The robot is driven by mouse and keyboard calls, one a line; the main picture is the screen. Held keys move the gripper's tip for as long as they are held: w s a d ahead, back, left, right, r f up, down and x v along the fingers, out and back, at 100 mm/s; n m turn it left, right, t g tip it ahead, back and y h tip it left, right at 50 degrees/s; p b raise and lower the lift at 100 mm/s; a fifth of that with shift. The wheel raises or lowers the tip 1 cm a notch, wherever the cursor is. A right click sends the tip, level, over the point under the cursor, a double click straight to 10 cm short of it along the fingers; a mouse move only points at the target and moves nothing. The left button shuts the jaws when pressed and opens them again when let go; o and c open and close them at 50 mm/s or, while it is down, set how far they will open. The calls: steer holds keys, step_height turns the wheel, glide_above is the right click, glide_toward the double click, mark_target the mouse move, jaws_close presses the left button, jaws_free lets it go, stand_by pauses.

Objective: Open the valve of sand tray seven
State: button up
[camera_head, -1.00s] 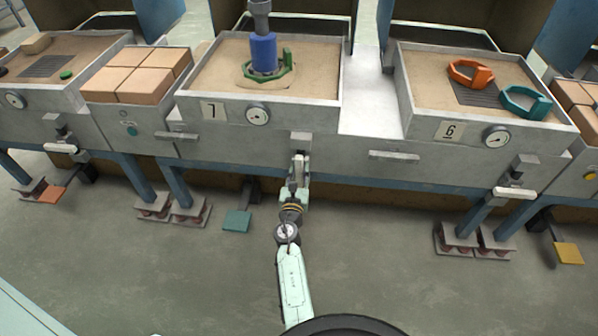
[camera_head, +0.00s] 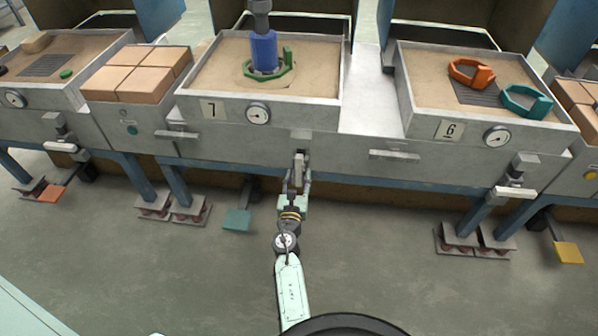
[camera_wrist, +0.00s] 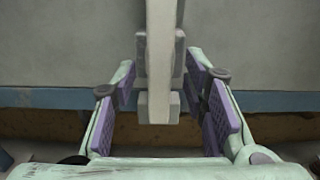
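Sand tray seven (camera_head: 333,112), marked with a "7" plate (camera_head: 213,111), stands in the middle of the head view. Its valve (camera_head: 300,140) is on the front face below the gauge. The valve's pale lever (camera_head: 299,168) runs lengthwise up and down the picture, unlike tray six's crosswise lever. My gripper (camera_head: 297,187) is at the lever's lower end. In the wrist view the lever (camera_wrist: 160,55) stands between my purple-padded fingers (camera_wrist: 162,85), with a gap on both sides. The gripper is open and seems not to touch it.
On tray seven's sand stand a blue cylinder (camera_head: 264,52) and a green ring piece (camera_head: 284,70). Tray six (camera_head: 420,125), at right, has its own lever (camera_head: 515,192). A teal pedal (camera_head: 237,220) is low at left of my arm. Open floor lies in front.

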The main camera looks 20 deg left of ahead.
steer(key=v, duration=0.4)
steer(key=shift+s, duration=0.2)
